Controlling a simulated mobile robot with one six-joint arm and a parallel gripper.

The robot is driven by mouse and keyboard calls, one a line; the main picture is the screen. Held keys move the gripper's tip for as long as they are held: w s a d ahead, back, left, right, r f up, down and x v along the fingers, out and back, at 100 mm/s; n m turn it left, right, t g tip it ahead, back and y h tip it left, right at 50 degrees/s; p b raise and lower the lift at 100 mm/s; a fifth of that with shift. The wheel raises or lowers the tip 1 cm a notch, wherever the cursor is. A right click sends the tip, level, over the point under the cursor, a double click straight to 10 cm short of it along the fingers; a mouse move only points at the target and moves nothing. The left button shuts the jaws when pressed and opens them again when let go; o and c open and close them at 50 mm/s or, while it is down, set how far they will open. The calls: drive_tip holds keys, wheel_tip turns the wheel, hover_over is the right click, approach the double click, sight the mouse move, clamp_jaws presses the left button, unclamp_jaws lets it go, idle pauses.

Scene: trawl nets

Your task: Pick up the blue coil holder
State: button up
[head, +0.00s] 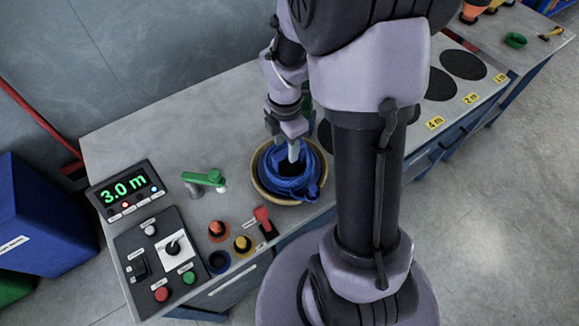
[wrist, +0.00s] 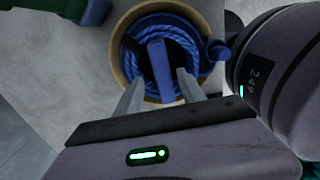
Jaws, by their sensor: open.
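The blue coil holder (head: 283,186) sits in a round tan dish (head: 319,189) on the grey bench. In the wrist view the holder (wrist: 158,72) has an upright blue bar over a dark centre, with blue rope coiled around it and a small blue knob at its right. My gripper (head: 293,150) points down over the holder. In the wrist view my gripper (wrist: 160,88) is open, with one grey finger on each side of the blue bar's lower end. I cannot tell whether the fingers touch it.
A green-handled fixture (head: 205,179), a red switch (head: 264,222) and several round buttons stand left of the dish. A control box (head: 160,262) and a display reading 3.0 m (head: 125,190) are farther left. Dark round spots (head: 463,65) lie along the bench to the right.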

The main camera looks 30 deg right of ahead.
drive_tip(key=f+b, duration=0.1)
drive_tip(key=f, duration=0.1)
drive_tip(key=f+b, duration=0.1)
drive_tip(key=f, duration=0.1)
drive_tip(key=f+b, duration=0.1)
drive_tip(key=f, duration=0.1)
drive_tip(key=shift+s+d, duration=0.3)
drive_tip(key=shift+r, duration=0.2)
drive_tip(key=shift+c, duration=0.5)
clamp_jaws()
